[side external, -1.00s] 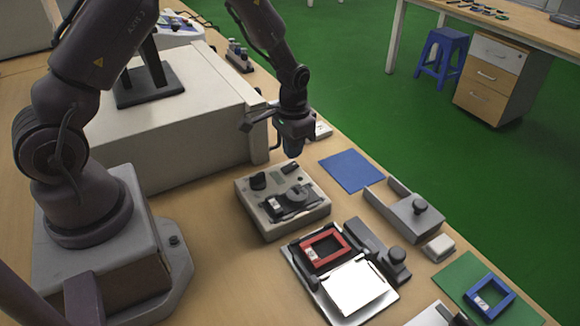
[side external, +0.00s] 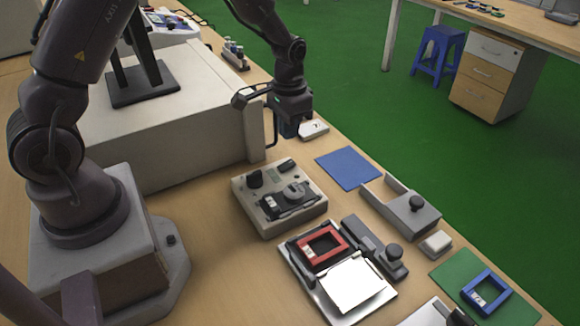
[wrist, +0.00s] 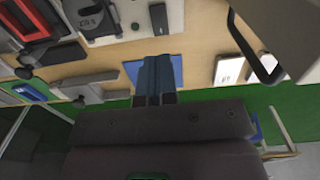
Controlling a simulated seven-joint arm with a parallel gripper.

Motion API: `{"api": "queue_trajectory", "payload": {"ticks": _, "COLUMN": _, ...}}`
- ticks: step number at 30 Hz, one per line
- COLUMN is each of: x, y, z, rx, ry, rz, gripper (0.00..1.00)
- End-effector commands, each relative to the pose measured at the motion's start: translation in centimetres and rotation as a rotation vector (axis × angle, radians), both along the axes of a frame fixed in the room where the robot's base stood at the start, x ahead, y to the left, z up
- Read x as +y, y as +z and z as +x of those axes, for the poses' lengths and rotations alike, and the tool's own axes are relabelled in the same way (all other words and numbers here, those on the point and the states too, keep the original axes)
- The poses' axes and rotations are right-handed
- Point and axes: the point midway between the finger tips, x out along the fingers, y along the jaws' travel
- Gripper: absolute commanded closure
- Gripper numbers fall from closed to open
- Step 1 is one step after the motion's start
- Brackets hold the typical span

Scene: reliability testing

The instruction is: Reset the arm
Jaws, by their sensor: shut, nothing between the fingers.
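My gripper (side external: 290,130) is at the end of my arm, raised above the bench beside the right end of the large light-coloured box. In the wrist view its blue fingers (wrist: 157,62) are together with nothing between them. A small white device (side external: 314,129) lies on the bench just right of the gripper in the side view; it also shows in the wrist view (wrist: 229,70).
A beige instrument (side external: 279,200), a blue mat (side external: 348,168), a tray with a red frame (side external: 323,246), a grey fixture (side external: 402,208) and a green mat with a blue frame (side external: 487,290) lie along the bench.

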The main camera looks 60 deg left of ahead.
Motion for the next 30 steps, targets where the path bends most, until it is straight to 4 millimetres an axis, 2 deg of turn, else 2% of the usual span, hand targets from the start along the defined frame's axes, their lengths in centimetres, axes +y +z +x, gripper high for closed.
{"api": "queue_trajectory", "payload": {"ticks": 2, "x": -0.2, "y": -0.5, "z": -1.4, "rx": 0.048, "ry": 0.019, "rz": -0.008, "gripper": 1.00}}
{"api": "queue_trajectory", "payload": {"ticks": 4, "x": -0.6, "y": 0.5, "z": -3.0, "rx": 0.074, "ry": 0.039, "rz": -0.012, "gripper": 1.00}}
{"api": "queue_trajectory", "payload": {"ticks": 11, "x": -2.5, "y": 7.6, "z": -6.9, "rx": 0.021, "ry": 0.061, "rz": -0.007, "gripper": 1.00}}
{"api": "queue_trajectory", "payload": {"ticks": 18, "x": -4.6, "y": 14.6, "z": -12.3, "rx": -0.115, "ry": 0.055, "rz": 0.001, "gripper": 1.00}}
{"api": "queue_trajectory", "payload": {"ticks": 24, "x": -5.9, "y": 18.5, "z": -16.7, "rx": -0.268, "ry": 0.032, "rz": 0.006, "gripper": 1.00}}
{"api": "queue_trajectory", "payload": {"ticks": 30, "x": -6.7, "y": 21.0, "z": -19.2, "rx": -0.422, "ry": 0.002, "rz": 0.007, "gripper": 1.00}}
